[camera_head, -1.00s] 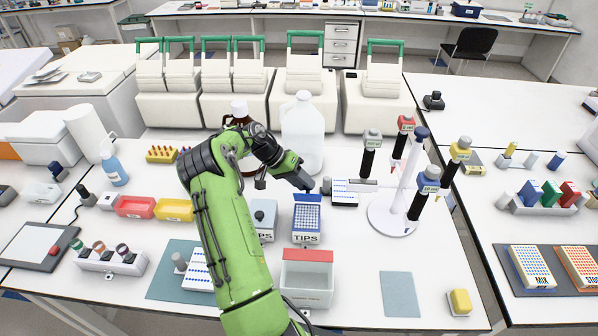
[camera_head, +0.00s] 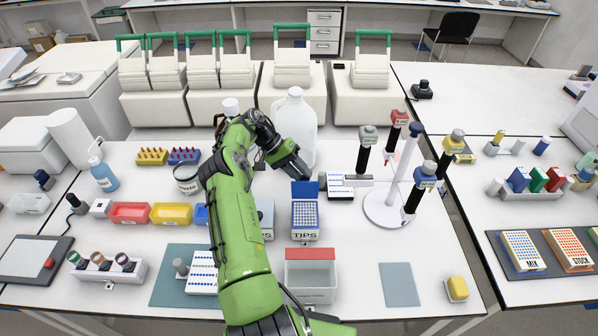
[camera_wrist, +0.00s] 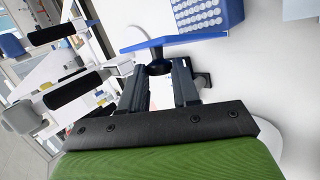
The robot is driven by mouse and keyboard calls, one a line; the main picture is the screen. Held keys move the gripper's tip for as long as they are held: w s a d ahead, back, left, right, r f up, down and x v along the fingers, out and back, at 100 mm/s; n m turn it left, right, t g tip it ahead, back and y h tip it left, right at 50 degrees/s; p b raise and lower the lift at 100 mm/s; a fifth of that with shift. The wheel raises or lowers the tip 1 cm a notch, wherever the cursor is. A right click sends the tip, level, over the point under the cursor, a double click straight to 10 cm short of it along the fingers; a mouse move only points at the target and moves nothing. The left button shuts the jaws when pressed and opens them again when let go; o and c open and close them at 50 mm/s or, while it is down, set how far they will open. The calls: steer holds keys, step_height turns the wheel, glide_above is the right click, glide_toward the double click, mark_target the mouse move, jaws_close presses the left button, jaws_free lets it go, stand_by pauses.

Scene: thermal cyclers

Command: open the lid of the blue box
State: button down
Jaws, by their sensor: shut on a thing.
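The blue box (camera_head: 305,219), a tip box marked TIPS with rows of pale tips, stands on the bench in the head view. Its blue lid (camera_head: 305,189) stands up steeply at the box's back edge, so the tips are uncovered. My gripper (camera_head: 303,174) is behind the lid. In the wrist view, my gripper (camera_wrist: 159,74) is shut on the dark knob (camera_wrist: 158,67) of the lid (camera_wrist: 172,43), which shows nearly edge-on. The box's tips (camera_wrist: 206,15) show beyond it. The fingertips are partly hidden in the head view.
Another tip box (camera_head: 266,219) is partly hidden by my arm. A red-topped clear box (camera_head: 310,275) stands in front. A tip rack (camera_head: 340,192) and pipette stand (camera_head: 389,212) are to the right, a large white jug (camera_head: 295,130) behind. The bench around the grey mat (camera_head: 399,285) is mostly clear.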

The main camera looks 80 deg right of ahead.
steer(key=c, duration=0.8)
jaws_free()
steer(key=shift+c, duration=0.2)
step_height(320, 180, up, 10)
